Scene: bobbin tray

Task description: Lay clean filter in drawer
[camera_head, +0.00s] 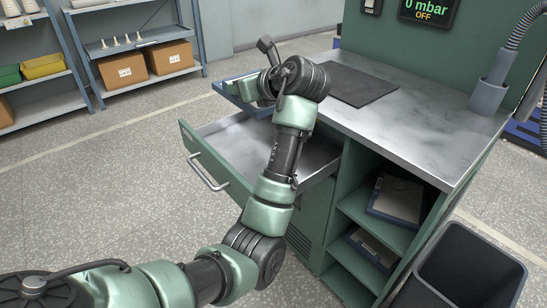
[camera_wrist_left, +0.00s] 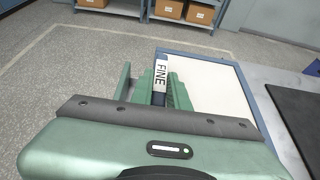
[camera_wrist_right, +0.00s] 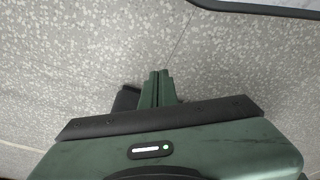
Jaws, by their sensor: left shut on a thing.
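The clean filter (camera_wrist_left: 215,88) is a flat white panel in a blue frame with a FINE label in the left wrist view. My left gripper (camera_wrist_left: 165,88) is shut on its labelled edge. In the head view, the filter's blue frame (camera_head: 228,93) shows beside the bench's far left corner, partly hidden by my wrist. It is in the air, level or nearly so. The green drawer (camera_head: 217,160) is pulled open below; its visible grey floor looks empty, and my left arm covers part of it. In the right wrist view my right gripper (camera_wrist_right: 158,88) is shut and empty above the floor.
The metal benchtop (camera_head: 420,115) bears a dark mat (camera_head: 358,84). Framed panels lie on the cabinet's upper shelf (camera_head: 398,200) and lower shelf (camera_head: 374,249). A black bin (camera_head: 455,275) stands at lower right. A display above reads 0 mbar, OFF. Storage racks stand at the back left.

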